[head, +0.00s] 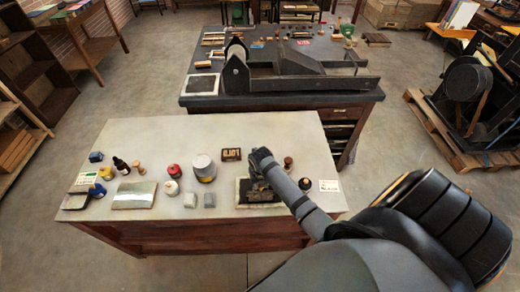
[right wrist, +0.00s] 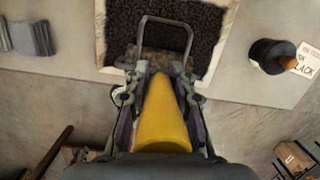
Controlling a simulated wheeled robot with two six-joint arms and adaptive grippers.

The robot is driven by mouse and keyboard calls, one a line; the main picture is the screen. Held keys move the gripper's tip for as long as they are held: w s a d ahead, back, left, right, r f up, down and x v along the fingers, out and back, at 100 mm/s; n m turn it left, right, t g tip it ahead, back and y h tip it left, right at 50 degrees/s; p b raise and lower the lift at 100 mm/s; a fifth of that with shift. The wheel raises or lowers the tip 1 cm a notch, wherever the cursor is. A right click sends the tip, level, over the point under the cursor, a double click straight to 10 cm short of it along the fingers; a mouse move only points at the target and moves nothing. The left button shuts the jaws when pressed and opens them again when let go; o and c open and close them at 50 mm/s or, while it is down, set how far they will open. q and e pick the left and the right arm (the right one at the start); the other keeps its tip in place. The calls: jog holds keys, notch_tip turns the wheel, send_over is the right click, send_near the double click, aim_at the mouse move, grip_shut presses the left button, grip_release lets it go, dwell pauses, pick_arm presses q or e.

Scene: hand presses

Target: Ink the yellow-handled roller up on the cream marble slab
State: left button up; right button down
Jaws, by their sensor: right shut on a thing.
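The cream marble slab (head: 238,204) lies at the right part of the near table. Its cream rim (right wrist: 100,30) frames a dark, grainy ink patch (right wrist: 200,20) in the right wrist view. My right gripper (head: 262,181) is over the slab in the head view. In the right wrist view my right gripper (right wrist: 160,78) is shut on the yellow handle (right wrist: 166,115) of the roller. The roller's wire frame (right wrist: 166,20) and dark cylinder (right wrist: 165,62) show over the slab's near part. I cannot tell whether the cylinder touches the ink. My left gripper is out of view.
A black-topped container (right wrist: 268,55) and a card (right wrist: 308,60) reading BLACK stand right of the slab. A large press (head: 280,80) stands behind.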

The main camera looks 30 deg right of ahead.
jog(key=shift+w, duration=0.1)
jog(key=shift+r, duration=2.55)
